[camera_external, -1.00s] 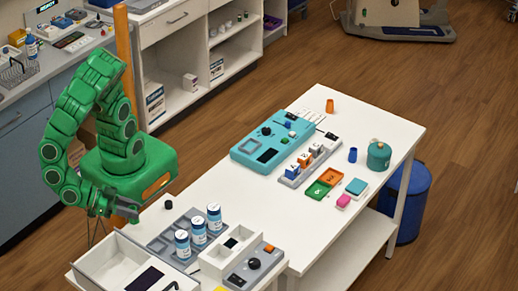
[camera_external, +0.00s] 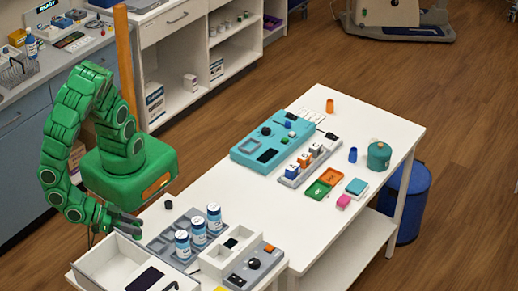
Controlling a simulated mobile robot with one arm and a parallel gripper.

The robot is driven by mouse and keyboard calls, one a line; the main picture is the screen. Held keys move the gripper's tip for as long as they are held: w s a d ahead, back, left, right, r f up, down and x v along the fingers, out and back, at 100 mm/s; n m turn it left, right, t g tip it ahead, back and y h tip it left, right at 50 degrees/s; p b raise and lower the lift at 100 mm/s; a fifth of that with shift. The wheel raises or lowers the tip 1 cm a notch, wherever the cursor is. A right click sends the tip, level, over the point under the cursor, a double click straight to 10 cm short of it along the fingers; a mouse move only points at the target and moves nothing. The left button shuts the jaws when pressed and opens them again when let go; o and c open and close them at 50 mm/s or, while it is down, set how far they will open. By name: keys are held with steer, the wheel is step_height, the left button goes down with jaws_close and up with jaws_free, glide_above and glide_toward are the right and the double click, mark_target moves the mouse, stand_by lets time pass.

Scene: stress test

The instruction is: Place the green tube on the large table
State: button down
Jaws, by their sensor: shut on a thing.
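The large white table (camera_external: 222,188) runs from the lower left to the upper right. My gripper (camera_external: 131,227) is low at its left side, close to the rim of a white open box (camera_external: 92,262). I cannot tell a green tube apart from my green arm, and I see none lying clearly on the table.
A grey tray (camera_external: 160,243) with several white-and-blue bottles stands right of my gripper. A grey control box (camera_external: 253,266), a teal device (camera_external: 262,143) and a green canister (camera_external: 379,156) also stand on the table. The table's middle is clear.

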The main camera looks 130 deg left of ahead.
steer(key=shift+f, duration=0.1)
steer(key=c, duration=0.8)
jaws_free()
steer(key=shift+v, duration=5.8)
steer(key=shift+o, duration=0.5)
steer(key=shift+s+d+r, duration=0.1)
steer(key=shift+r, duration=0.1)
